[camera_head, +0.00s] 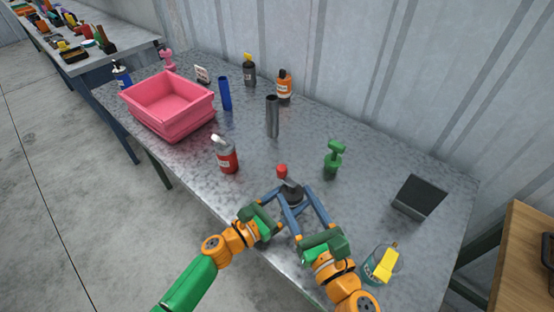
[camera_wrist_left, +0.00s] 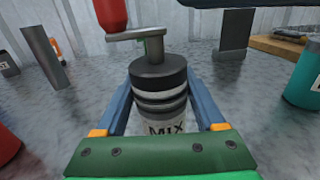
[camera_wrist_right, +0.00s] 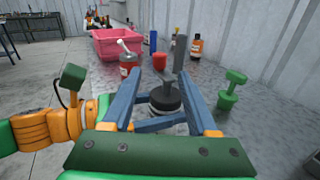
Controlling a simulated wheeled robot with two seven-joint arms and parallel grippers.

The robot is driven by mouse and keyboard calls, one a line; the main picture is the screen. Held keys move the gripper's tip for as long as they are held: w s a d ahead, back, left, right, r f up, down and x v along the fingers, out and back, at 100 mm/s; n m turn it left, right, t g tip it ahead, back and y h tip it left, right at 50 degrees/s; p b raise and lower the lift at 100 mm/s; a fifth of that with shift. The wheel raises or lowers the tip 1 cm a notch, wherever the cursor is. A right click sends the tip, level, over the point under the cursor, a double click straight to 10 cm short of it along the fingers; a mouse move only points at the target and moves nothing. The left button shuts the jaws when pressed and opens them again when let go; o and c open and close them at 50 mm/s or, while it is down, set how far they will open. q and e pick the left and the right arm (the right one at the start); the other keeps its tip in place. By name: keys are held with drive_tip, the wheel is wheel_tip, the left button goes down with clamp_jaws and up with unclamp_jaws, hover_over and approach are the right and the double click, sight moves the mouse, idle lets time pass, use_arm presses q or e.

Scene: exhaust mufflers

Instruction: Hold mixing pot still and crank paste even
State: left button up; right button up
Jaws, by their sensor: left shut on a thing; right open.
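The mixing pot (camera_head: 293,197) is a dark cylinder with a black lid near the table's front edge. It stands upright, with a MIX label low on it in the left wrist view (camera_wrist_left: 160,100). A grey crank arm (camera_wrist_left: 140,35) on top carries a red knob (camera_wrist_left: 112,12), which also shows in the head view (camera_head: 282,170). My left gripper (camera_head: 284,206) is shut on the pot, one blue finger along each side. My right gripper (camera_head: 296,191) is open around the crank area, its fingers apart. In the right wrist view, the pot (camera_wrist_right: 165,99) shows between its fingers.
A red bottle (camera_head: 227,158) stands left of the pot, a green tool (camera_head: 333,160) behind right. A dark tilted panel (camera_head: 418,197) and a teal container (camera_head: 377,267) are at right. A pink bin (camera_head: 182,131) is far left.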

sight(280, 166)
drive_tip(key=x, duration=1.1)
drive_tip(key=shift+w+a, duration=0.25)
drive_tip(key=shift+w, duration=0.1)
clamp_jaws()
